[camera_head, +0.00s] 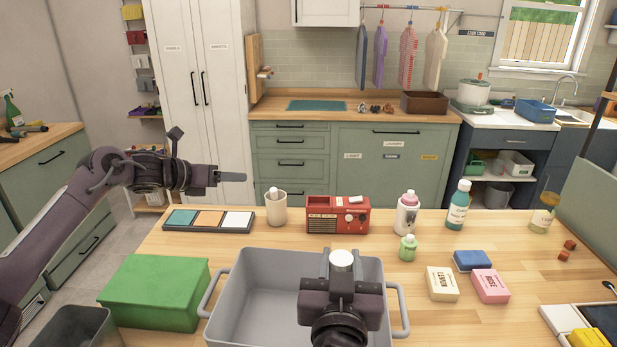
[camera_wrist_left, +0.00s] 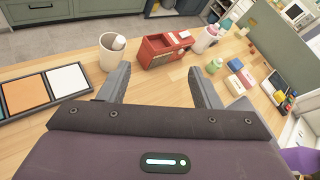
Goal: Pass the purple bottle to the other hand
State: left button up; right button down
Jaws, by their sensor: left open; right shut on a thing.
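My right gripper (camera_head: 342,272) is low in the middle of the head view, over the grey tub. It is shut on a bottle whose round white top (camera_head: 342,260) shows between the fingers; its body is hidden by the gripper. A bright purple surface, likely the purple bottle (camera_wrist_left: 301,159), shows cut off at the right edge of the left wrist view. My left gripper (camera_head: 230,177) is at the left, above the back of the table near the swatch tray. In the left wrist view its fingers (camera_wrist_left: 158,88) are apart with nothing between them.
The grey tub (camera_head: 236,285) stands at the table's front, a green box (camera_head: 153,290) left of it. Along the back are a swatch tray (camera_head: 209,228), a cup (camera_head: 276,208), a red radio (camera_head: 338,221) and bottles (camera_head: 407,213). Soap boxes (camera_head: 442,284) lie at right.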

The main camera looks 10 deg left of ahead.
pick_arm(q)
jog(key=s+d+r+m+g+h, duration=0.1)
jog(key=s+d+r+m+g, duration=0.2)
jog(key=d, duration=0.4)
jog(key=s+d+r+m+g+h, duration=0.1)
jog(key=s+d+r+m, duration=0.15)
jog(key=d+r, duration=0.35)
notch_tip(320, 180, up, 4)
jog(key=m+g+y, duration=0.3)
jog(key=m+g, duration=0.2)
jog(key=m, duration=0.1)
send_over(346, 257)
jog(key=w+a, duration=0.4)
jog(key=w, duration=0.2)
pick_arm(e)
jog(key=shift+r, duration=0.1)
pick_arm(q)
jog(key=s+a+r+y, duration=0.1)
jog(key=s+a+y, duration=0.15)
jog(key=s, duration=0.45)
pick_arm(e)
jog(key=shift+s, duration=0.1)
pick_arm(q)
jog(key=shift+m+g+y, duration=0.35)
jog(key=shift+m+g, duration=0.05)
jog(key=shift+m, duration=0.05)
jog(key=x, duration=1.2)
jog(key=shift+w+d+r, duration=0.1)
jog(key=shift+w+d, duration=0.05)
jog(key=shift+d, duration=0.2)
